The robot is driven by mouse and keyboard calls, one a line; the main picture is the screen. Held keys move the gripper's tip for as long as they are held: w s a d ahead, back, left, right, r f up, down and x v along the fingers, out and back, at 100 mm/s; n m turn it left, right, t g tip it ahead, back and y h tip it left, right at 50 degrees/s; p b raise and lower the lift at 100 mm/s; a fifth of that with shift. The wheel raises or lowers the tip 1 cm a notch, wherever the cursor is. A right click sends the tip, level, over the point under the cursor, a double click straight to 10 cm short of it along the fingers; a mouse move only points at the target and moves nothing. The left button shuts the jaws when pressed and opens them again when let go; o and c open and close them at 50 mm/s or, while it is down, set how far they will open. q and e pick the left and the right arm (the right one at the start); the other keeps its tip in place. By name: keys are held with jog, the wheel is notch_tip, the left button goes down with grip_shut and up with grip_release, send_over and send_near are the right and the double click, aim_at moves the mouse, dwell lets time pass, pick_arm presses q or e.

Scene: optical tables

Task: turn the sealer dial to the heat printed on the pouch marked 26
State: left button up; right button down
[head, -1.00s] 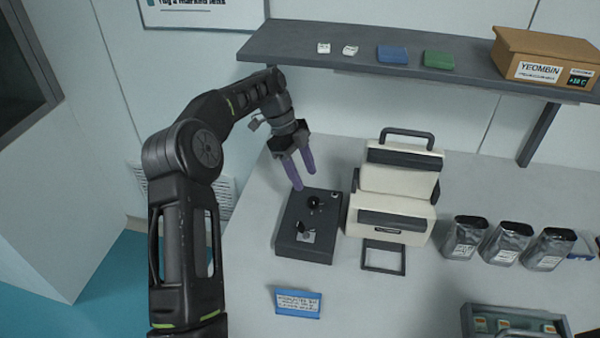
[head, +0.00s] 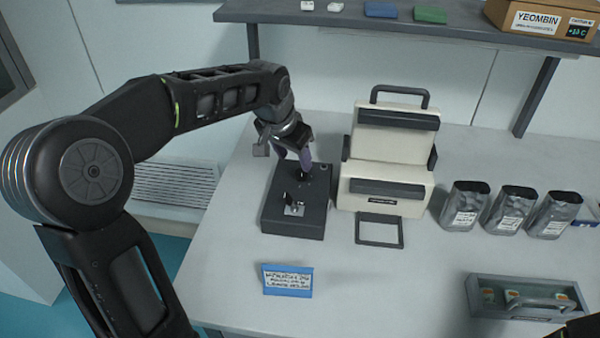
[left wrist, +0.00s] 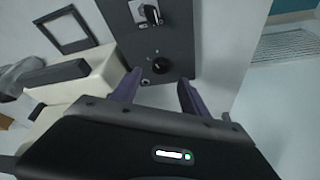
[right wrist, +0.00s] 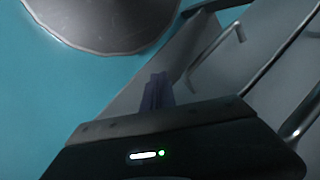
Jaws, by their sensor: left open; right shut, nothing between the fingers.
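The dark control box (head: 270,214) stands left of the cream sealer (head: 388,148). Its round black dial (head: 302,175) sits on the upper part, and the left wrist view also shows the dial (left wrist: 160,63). A rotary switch (head: 293,205) on a pale plate is below it. My left gripper (head: 300,158) is open over the dial's far edge; in the wrist view its fingertips (left wrist: 156,88) are spread just short of the dial. Three silver pouches (head: 465,206) (head: 509,210) (head: 554,215) stand at right; their print is too small to read. My right gripper (right wrist: 157,92) is shut and empty.
A blue-edged note card (head: 288,280) stands in front of the box. A grey case (head: 480,300) with a handle is at the front right. The shelf (head: 470,30) above holds a YEOMBIN carton (head: 540,18), a blue item and a green item. The table between card and case is clear.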

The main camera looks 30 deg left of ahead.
aim_at(301, 172)
pick_arm(q)
jog(key=shift+w+r+n, duration=0.1)
jog(key=shift+w+n, duration=0.1)
jog(key=shift+n, duration=0.6)
jog(key=p+x, duration=0.1)
jog(key=x, duration=0.7)
jog(key=shift+r, duration=0.1)
jog(key=shift+c, duration=0.5)
grip_shut()
